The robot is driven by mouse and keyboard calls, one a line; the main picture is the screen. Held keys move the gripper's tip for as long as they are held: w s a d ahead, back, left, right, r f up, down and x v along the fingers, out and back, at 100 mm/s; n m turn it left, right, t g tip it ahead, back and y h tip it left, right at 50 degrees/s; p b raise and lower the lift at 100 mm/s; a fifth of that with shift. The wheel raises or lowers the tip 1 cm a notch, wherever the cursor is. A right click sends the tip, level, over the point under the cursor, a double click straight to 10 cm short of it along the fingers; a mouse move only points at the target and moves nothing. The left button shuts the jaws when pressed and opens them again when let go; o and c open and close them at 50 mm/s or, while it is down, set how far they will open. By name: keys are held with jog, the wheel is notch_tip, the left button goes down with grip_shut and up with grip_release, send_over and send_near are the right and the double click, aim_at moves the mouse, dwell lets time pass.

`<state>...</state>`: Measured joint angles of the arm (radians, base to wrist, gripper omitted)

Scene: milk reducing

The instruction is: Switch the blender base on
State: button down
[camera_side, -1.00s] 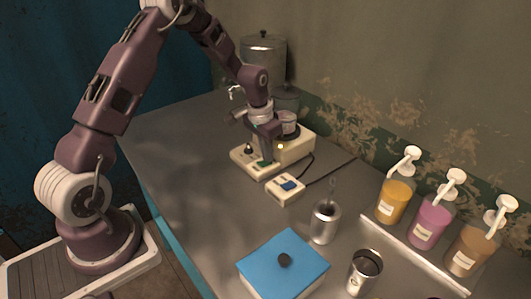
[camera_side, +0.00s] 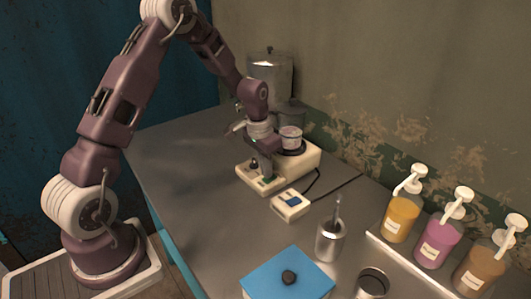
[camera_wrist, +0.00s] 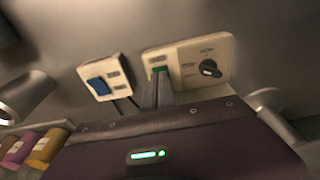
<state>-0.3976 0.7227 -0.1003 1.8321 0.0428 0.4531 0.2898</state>
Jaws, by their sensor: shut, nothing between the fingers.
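My gripper (camera_side: 266,174) is shut and empty, pointing down over the panel.
A cream box with a blue switch (camera_side: 291,204) lies just in front, cabled. A metal cup with a utensil (camera_side: 330,242), a blue-lidded box (camera_side: 289,277) and a dark-mouthed cup (camera_side: 372,282) stand nearer. Pump bottles (camera_side: 435,241) line the right. The table's left is clear.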

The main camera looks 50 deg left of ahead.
aim_at(265, 180)
notch_tip(265, 180, up, 13)
jog(key=s, duration=0.1)
jog(key=shift+s+f, duration=0.15)
jog(key=shift+s, duration=0.2)
jog(key=shift+w+a, duration=0.1)
jog(key=shift+w, duration=0.6)
jog(key=f, duration=0.4)
jog(key=w+f, duration=0.1)
jog(key=f, duration=0.4)
jog(key=w+f, duration=0.1)
jog(key=f, duration=0.3)
jog(key=shift+w+f, duration=0.1)
jog(key=shift+f, duration=0.15)
jog(key=shift+f, duration=0.1)
